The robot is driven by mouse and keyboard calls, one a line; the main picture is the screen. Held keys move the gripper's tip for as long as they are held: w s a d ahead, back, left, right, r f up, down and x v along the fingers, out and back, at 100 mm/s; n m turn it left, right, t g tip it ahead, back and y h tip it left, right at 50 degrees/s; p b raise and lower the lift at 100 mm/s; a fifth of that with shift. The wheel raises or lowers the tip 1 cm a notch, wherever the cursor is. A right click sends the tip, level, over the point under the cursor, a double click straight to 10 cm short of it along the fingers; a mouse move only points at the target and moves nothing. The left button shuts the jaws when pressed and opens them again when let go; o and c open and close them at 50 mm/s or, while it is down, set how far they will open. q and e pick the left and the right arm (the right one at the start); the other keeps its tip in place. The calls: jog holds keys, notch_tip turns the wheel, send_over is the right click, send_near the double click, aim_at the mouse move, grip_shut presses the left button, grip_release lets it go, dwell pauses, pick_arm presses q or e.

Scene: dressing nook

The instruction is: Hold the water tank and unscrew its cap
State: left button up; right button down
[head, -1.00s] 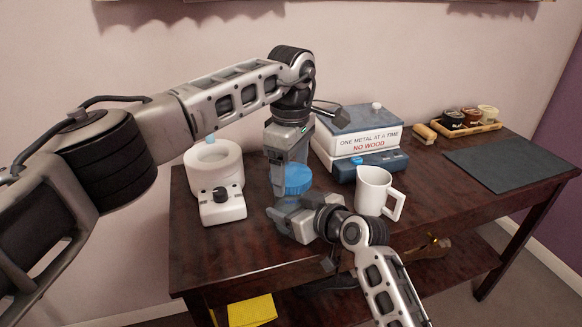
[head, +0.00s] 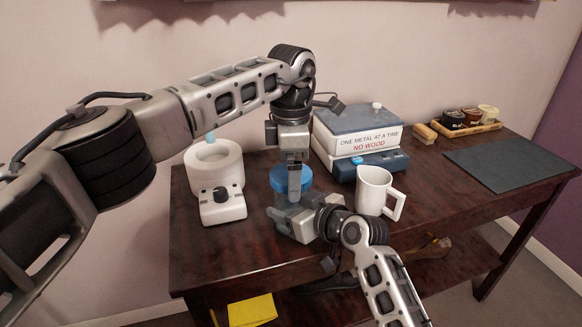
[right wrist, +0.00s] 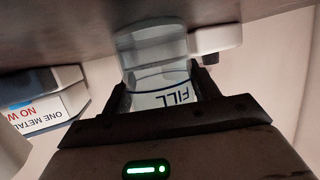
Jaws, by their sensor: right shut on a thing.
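The water tank is clear, with "FILL" lettering, and stands low over the dark table; in the right wrist view the tank (right wrist: 155,55) is between my right gripper's fingers (right wrist: 165,95). In the head view its blue cap (head: 278,180) faces up. My right gripper (head: 285,218) is shut on the tank's body from the front and hides most of it.
A white ring-shaped unit (head: 230,175) with a white base (head: 223,208) stands to the left. A white mug (head: 371,192) is close to my right wrist. Behind are a lettered box (head: 375,142) and a blue-grey case (head: 392,163). A dark mat (head: 510,163) lies at the right.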

pick_arm(q)
jog(key=shift+r, duration=0.1)
notch_tip(320, 180, up, 4)
jog(key=shift+r, duration=0.25)
jog(key=shift+c, duration=0.3)
notch_tip(320, 180, up, 3)
jog(key=shift+r+m, duration=0.1)
jog(key=shift+m, duration=0.9)
jog(key=shift+f, duration=4)
jog(key=c, duration=1)
jog(key=n, duration=0.3)
jog(key=shift+s, duration=0.1)
